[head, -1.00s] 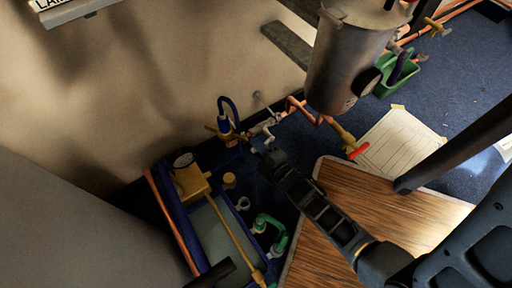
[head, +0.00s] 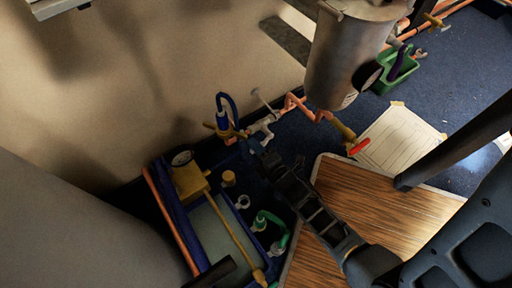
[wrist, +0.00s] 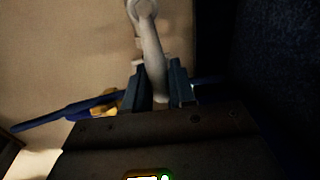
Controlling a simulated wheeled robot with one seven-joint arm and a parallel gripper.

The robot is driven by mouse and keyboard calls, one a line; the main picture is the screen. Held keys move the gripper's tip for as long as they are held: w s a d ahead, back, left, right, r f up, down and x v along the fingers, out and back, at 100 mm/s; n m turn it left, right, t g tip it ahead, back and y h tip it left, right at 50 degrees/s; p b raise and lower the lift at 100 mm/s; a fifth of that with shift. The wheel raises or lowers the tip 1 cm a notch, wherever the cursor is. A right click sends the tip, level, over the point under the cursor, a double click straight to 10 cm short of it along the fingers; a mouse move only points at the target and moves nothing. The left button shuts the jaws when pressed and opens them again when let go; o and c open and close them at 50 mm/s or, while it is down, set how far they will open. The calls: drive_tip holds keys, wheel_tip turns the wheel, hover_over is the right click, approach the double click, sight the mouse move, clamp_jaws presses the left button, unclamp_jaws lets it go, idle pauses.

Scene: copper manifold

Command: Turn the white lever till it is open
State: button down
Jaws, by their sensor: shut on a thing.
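The white lever (wrist: 153,55) runs down from a round pivot end at the top of the wrist view, slightly slanted, to between my fingers. My gripper (wrist: 160,86) is shut on its lower end, one finger on each side. In the head view my gripper (head: 255,144) is at the pipework by the wall, just below the white valve parts (head: 267,124). They are small there, and my gripper partly hides the lever's held end.
A grey tank (head: 345,60) with copper pipes (head: 302,104) is to the right. A red-handled valve (head: 359,147) and a wooden board (head: 385,205) lie right of my arm.

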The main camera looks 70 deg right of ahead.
drive_tip(key=c, duration=1.1)
unclamp_jaws()
drive_tip(key=shift+f, duration=0.1)
drive_tip(key=shift+p+v, duration=1.1)
drive_tip(key=shift+v, duration=2.85)
